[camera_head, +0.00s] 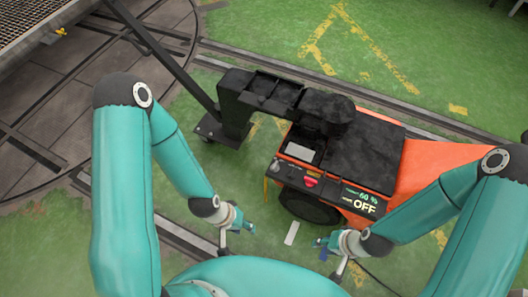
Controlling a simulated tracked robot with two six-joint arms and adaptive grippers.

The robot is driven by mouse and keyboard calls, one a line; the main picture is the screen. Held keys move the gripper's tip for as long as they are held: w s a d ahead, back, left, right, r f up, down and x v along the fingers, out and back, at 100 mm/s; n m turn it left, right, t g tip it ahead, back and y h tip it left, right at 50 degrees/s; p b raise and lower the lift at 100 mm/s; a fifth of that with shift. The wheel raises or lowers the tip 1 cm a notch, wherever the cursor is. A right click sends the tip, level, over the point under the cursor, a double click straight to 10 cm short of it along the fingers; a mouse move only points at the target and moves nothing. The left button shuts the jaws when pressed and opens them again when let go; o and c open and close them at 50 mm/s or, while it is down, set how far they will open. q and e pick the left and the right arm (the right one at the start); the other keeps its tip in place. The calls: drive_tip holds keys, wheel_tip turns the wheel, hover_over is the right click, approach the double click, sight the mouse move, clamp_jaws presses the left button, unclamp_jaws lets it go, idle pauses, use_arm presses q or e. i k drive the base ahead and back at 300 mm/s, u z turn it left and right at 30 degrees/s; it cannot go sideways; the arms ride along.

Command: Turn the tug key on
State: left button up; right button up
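The orange tug (430,163) with a black top stands right of centre. Its sloped dark front panel carries a small grey key switch (276,165) at the left end, a red button (311,182), and a display (360,201) reading 60 % and OFF. The key's exact angle is too small to read. My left gripper (238,238) is below and left of the panel, apart from the key, with its fingers spread and nothing between them. My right gripper (320,248) is below the panel, near the tug's front wheel, its fingertips apart and empty.
A black jointed arm (263,92) reaches from a dark post on a base plate over the tug's top. A small white strip (292,233) lies on the green floor between my grippers.

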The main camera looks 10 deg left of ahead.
sight(275, 167)
drive_tip(key=u, duration=0.2)
drive_tip(key=i, duration=0.5)
drive_tip(key=u, duration=0.45)
drive_tip(key=k, duration=0.9)
drive_tip(key=u, duration=0.2)
drive_tip(key=i, duration=0.9)
drive_tip(key=z, duration=0.1)
